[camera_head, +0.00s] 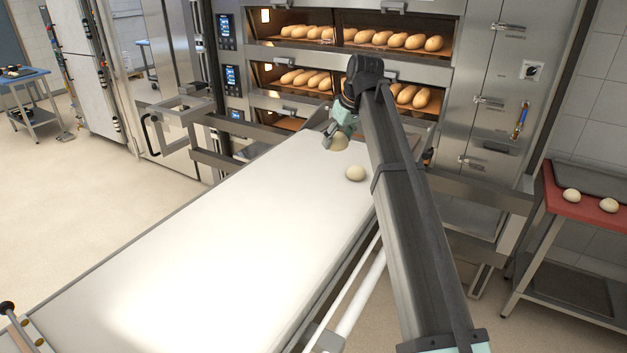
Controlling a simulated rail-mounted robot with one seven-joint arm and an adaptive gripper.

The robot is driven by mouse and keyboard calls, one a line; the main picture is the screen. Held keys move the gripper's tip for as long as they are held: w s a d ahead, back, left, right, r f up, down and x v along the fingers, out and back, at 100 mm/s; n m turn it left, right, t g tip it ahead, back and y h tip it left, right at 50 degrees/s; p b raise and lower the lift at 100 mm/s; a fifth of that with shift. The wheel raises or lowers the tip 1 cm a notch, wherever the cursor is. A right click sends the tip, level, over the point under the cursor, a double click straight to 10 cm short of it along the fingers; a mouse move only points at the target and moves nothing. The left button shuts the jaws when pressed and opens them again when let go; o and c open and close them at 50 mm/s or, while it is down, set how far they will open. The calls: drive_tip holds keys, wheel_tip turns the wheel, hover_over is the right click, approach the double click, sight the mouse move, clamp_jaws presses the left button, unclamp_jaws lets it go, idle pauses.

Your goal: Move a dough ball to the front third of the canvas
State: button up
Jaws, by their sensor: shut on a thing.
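The canvas (210,240) is a long pale belt running from the near left up toward the ovens. My gripper (338,143) is over its far end, shut on a dough ball (340,145), which is partly covered by the fingers. I cannot tell whether this ball touches the canvas. A second dough ball (355,173) lies on the canvas close by, a little nearer and to the right, apart from the gripper and beside my arm.
Deck ovens (345,60) with several loaves stand behind the canvas. A red-topped table (590,207) at right bears two dough balls (571,195) and a dark tray (598,178). A blue-topped cart (22,78) stands far left. The near and middle canvas is clear.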

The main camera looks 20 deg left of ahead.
sight(331, 202)
wheel_tip(331, 202, down, 20)
drive_tip(key=p, duration=0.5)
drive_tip(key=shift+r+p, duration=0.1)
drive_tip(key=shift+p, duration=0.25)
drive_tip(key=o, duration=1)
drive_tip(key=shift+o, duration=0.2)
drive_tip(key=b+v, duration=0.3)
drive_tip(key=v, duration=0.9)
drive_tip(key=shift+s+r, duration=0.1)
